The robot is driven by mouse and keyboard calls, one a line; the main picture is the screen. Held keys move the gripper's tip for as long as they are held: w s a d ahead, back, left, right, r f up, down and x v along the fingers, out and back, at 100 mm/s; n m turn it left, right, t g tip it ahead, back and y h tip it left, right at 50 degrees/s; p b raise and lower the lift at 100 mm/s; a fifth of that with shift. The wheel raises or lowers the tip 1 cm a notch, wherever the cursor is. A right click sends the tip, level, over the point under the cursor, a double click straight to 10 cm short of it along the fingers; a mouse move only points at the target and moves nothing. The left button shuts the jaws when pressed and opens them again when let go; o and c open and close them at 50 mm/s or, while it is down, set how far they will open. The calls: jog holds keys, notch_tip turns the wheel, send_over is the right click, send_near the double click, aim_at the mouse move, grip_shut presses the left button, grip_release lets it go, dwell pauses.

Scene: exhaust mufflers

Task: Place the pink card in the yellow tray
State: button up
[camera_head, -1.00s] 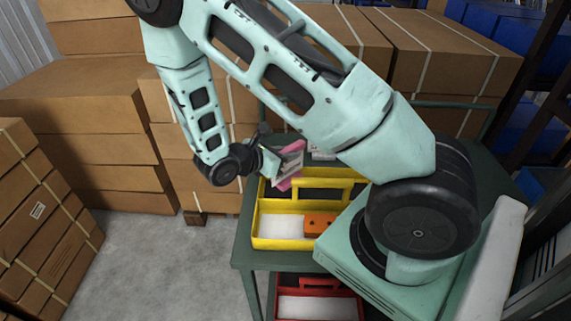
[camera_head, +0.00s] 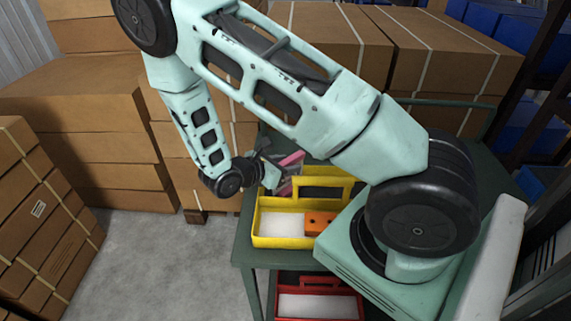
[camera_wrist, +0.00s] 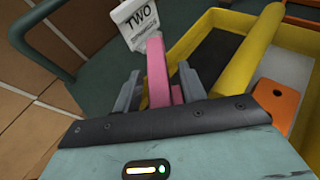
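The pink card (camera_head: 291,160) is between the fingers of my gripper (camera_head: 274,172), seen nearly edge-on in the head view. In the wrist view the pink card (camera_wrist: 156,68) stands between the two grey fingers of my gripper (camera_wrist: 159,80), which are shut on it. The yellow tray (camera_head: 283,242) sits on the green cart, with a raised handle across its middle. The card is at the tray's back left edge, above the cart top; its exact height is unclear. The tray (camera_wrist: 245,62) lies right of my gripper in the wrist view.
An orange block (camera_head: 318,221) lies in the tray's front compartment, beside a white surface. A white sign reading TWO (camera_wrist: 143,20) stands beyond the card. A red tray (camera_head: 318,304) is on the lower shelf. Brown boxes (camera_head: 85,150) stand behind and left.

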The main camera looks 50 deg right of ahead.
jog(key=shift+r, duration=0.1)
jog(key=shift+r, duration=0.2)
jog(key=s+b+v, duration=0.1)
jog(key=b+v, duration=0.1)
jog(key=v, duration=0.8)
jog(key=s+a+r+m+y, duration=0.4)
jog(key=s+a+r+y, duration=0.2)
jog(key=a, duration=0.4)
jog(key=s+a+r+m+t+y, duration=0.1)
jog(key=s+a+r+m+y, duration=0.4)
jog(key=s+a+y, duration=0.3)
jog(key=s+a+r, duration=0.1)
jog(key=s+a, duration=0.1)
jog(key=a, duration=0.1)
jog(key=shift+s, duration=0.25)
jog(key=shift+r, duration=0.1)
